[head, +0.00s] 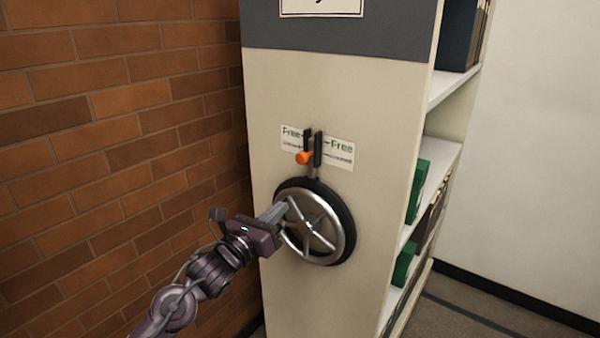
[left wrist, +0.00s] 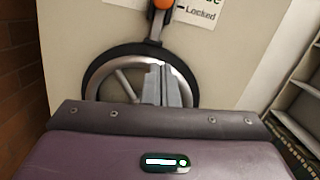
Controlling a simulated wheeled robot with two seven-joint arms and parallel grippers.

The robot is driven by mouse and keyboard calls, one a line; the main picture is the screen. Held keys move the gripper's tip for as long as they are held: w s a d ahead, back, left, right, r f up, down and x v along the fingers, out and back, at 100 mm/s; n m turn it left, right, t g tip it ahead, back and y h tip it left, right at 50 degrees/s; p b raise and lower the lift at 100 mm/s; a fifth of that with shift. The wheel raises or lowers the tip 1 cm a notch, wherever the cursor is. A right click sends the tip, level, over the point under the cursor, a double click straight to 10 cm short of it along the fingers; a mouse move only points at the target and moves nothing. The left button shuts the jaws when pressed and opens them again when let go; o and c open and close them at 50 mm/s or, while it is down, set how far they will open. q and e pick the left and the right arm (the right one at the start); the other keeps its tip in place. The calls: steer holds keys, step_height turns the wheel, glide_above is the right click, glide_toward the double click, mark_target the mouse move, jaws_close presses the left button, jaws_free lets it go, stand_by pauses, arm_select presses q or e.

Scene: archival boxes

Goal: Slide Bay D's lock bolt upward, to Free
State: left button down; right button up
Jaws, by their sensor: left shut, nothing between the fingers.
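The lock bolt's orange knob (head: 303,157) sits low in a dark upright guide (head: 317,150) on the cream end panel (head: 375,110). A label plate (head: 341,153) behind it reads Free above, with a smaller line below. In the left wrist view the knob (left wrist: 162,4) is cut off by the top edge, near the word Locked (left wrist: 200,13). My left gripper (head: 283,208) is shut and empty, below and left of the knob, in front of the handwheel's left side. Its fingers (left wrist: 165,86) overlap the wheel; contact cannot be told. My right gripper is not in view.
A spoked handwheel (head: 346,228) with a black rim is mounted just below the bolt. A brick wall (head: 120,130) stands close on the left. Open shelves (head: 440,160) with green boxes (head: 420,190) are on the right. The panel around the bolt is clear.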

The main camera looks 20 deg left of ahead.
mark_target(301, 156)
arm_select(q)
steer(key=w+d+r+p, duration=0.2)
steer(key=w+r+p, duration=0.2)
steer(key=w, duration=0.4)
steer(key=shift+r, duration=0.4)
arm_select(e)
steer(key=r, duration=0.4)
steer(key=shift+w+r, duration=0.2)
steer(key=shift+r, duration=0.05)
arm_select(q)
steer(key=shift+w, duration=0.15)
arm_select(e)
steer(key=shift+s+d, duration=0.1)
arm_select(q)
steer(key=shift+r+p, duration=0.45)
steer(key=shift+r, duration=1.55)
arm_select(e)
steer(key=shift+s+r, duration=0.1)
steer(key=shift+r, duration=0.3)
arm_select(q)
steer(key=shift+a+f, duration=0.1)
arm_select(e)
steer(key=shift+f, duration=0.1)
